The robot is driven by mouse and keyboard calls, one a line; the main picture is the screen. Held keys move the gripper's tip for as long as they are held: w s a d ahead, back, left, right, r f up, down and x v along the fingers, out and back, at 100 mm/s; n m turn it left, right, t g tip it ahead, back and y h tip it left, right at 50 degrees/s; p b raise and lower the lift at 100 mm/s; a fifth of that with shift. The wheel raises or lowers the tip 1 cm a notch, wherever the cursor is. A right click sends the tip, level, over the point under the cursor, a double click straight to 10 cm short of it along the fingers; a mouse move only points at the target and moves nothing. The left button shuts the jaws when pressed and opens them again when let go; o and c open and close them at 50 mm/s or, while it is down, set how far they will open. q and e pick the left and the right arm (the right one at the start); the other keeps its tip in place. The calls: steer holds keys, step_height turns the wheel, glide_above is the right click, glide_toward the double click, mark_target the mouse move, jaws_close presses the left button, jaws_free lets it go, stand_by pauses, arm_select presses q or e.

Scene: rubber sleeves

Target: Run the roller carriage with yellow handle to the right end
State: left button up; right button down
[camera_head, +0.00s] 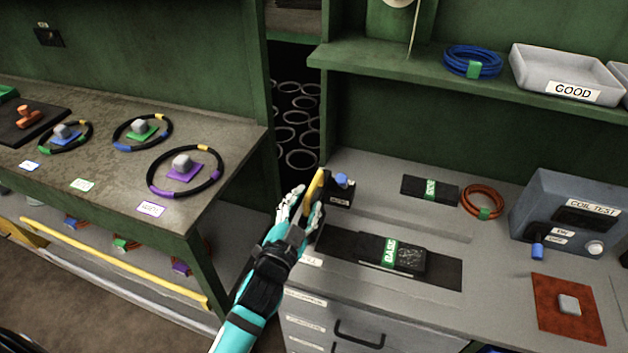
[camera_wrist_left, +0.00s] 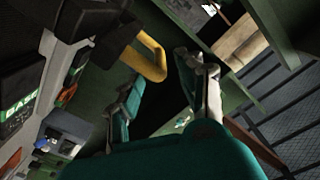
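The roller carriage (camera_head: 338,196) is a dark block with a blue knob on top, at the left end of the grey bench. Its yellow handle (camera_head: 314,187) stands on its left side. The handle also shows in the left wrist view (camera_wrist_left: 152,62) as a bent yellow bar. My left gripper (camera_head: 302,197) is at the handle, its fingers apart on either side of it. In the left wrist view the gripper (camera_wrist_left: 160,82) is open, with the handle in line with the gap; contact cannot be told. My right gripper is not in view.
A black strip with a block labelled BASE (camera_head: 391,255) lies in front of the carriage. A grey raised strip (camera_head: 420,225) runs right from it. A black block (camera_head: 430,188), orange coil (camera_head: 482,201) and coil tester (camera_head: 570,212) stand farther right. A left table (camera_head: 100,110) holds several rings.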

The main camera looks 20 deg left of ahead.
mark_target(320, 173)
arm_select(q)
steer(key=w, duration=0.6)
steer(key=shift+w+d+p, duration=0.1)
steer(key=shift+p, duration=0.3)
steer(key=shift+c, duration=0.3)
jaws_close()
